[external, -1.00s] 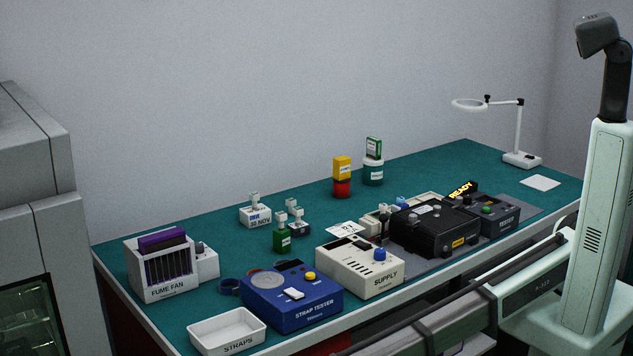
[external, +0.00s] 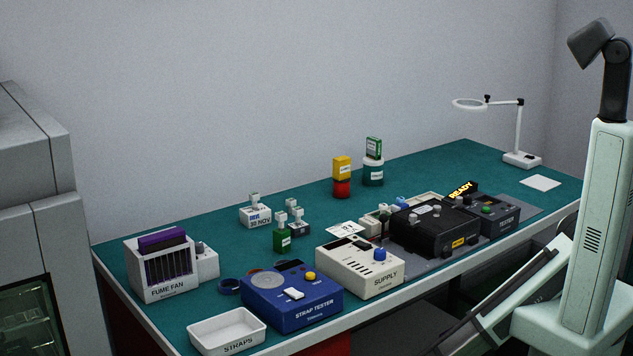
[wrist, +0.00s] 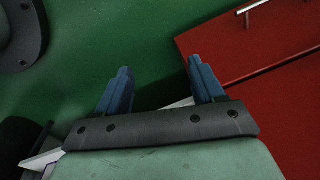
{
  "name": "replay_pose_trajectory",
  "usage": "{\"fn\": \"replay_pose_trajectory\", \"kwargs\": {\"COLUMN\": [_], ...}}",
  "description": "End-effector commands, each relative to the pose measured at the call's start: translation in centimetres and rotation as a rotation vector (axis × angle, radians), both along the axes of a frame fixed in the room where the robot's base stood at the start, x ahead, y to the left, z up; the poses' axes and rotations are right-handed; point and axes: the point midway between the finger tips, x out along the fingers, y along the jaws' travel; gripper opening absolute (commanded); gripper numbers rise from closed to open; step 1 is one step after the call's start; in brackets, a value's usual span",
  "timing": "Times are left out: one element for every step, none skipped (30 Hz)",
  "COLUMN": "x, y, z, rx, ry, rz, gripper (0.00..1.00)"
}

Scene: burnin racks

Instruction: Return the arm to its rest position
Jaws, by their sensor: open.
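My gripper (wrist: 162,92) shows in the wrist view with its two blue fingers apart and nothing between them. It points toward a green surface and a red drawer front, clear of any bench object. In the external view my arm stands at the right edge, and the gripper itself is not visible there.
The green bench (external: 310,215) holds a blue strap tester (external: 292,297), a white supply box (external: 360,267), a black tester unit (external: 435,228), a fume fan (external: 162,268) and a straps tray (external: 227,332). A ring lamp (external: 520,135) stands at the back right. A red drawer front (wrist: 255,60) shows in the wrist view.

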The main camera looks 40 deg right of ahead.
Motion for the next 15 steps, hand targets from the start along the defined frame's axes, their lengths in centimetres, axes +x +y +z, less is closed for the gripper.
{"fn": "replay_pose_trajectory", "kwargs": {"x": [-0.5,-0.7,-1.1,-1.4,-1.6,-2.0,-2.3,-2.5,-2.6,-2.8,-2.8,-2.7,-2.7,-2.6,-2.4], "y": [-3.8,-5.7,-8.1,-9.9,-11.8,-14.1,-15.7,-17.1,-18.7,-19.9,-20.9,-22.1,-22.9,-23.7,-24.7], "z": [-0.1,-0.3,-0.5,-0.6,-0.6,-0.6,-0.6,-0.6,-0.5,-0.4,-0.3,-0.2,-0.2,-0.1,0.0], "rx": [-0.045,-0.071,-0.105,-0.129,-0.155,-0.186,-0.206,-0.224,-0.243,-0.256,-0.267,-0.278,-0.285,-0.29,-0.294], "ry": [0.029,0.047,0.072,0.09,0.111,0.137,0.156,0.175,0.196,0.212,0.227,0.245,0.258,0.27,0.284], "rz": [-0.027,-0.04,-0.057,-0.068,-0.081,-0.094,-0.103,-0.109,-0.114,-0.114,-0.115,-0.112,-0.108,-0.104,-0.096], "gripper": [0.68,0.68,0.68,0.68,0.68,0.68,0.68,0.68,0.68,0.68,0.68,0.68,0.68,0.68,0.68]}}
